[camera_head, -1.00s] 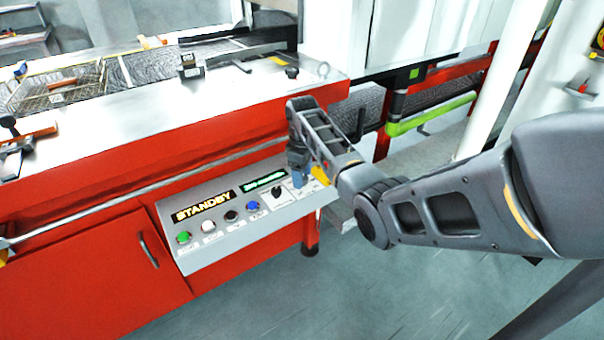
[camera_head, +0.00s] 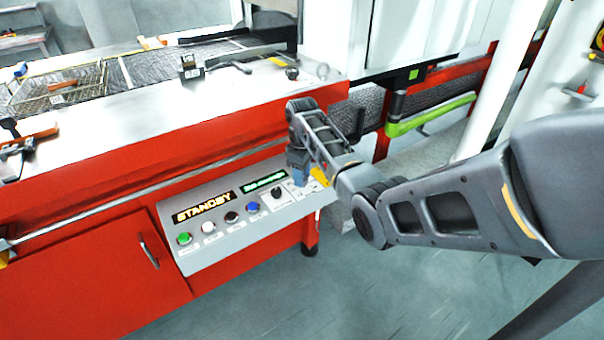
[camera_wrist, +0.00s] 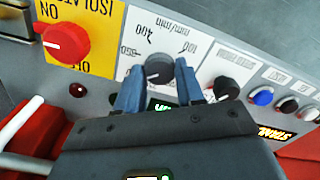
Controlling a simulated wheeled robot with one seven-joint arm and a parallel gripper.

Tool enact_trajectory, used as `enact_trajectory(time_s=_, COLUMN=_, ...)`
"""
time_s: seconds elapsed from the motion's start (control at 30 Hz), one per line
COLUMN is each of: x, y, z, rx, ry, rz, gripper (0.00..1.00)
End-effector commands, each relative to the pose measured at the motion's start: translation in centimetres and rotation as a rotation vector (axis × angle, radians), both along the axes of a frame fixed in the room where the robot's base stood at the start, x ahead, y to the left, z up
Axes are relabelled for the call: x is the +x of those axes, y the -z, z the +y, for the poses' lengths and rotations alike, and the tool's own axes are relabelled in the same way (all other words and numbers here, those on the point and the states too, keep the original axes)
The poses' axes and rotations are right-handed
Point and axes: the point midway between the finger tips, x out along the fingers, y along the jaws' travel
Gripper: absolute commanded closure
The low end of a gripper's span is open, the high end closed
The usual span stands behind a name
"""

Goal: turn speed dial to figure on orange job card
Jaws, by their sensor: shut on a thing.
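The speed dial (camera_wrist: 158,69) is a dark round knob on a white plate marked mm/min, with 400 and 100 among its figures. The plate appears upside down in the wrist view. The blue fingers of my gripper (camera_wrist: 159,80) stand on either side of the dial and are shut on it. In the head view my gripper (camera_head: 297,162) is at the right end of the sloping control panel (camera_head: 215,252), and my arm hides the dial there. I cannot make out the dial's pointer or its setting. I cannot clearly pick out an orange job card.
A red isolator knob (camera_wrist: 66,43) on a yellow plate sits beside the dial. On its other side are a black selector knob (camera_wrist: 227,88) and a blue button (camera_wrist: 263,96). The panel display (camera_head: 203,208) reads STANDBY. A wire basket (camera_head: 55,88) rests on the mesh belt.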

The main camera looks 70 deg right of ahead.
Motion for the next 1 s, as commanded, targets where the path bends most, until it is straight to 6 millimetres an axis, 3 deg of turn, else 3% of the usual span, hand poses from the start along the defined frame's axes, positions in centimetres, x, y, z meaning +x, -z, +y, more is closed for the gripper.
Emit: enact_trajectory(time_s=1.0, x=0.11, y=-0.23, z=-0.1, rx=0.001, ry=0.897, rz=-0.002, gripper=0.93)
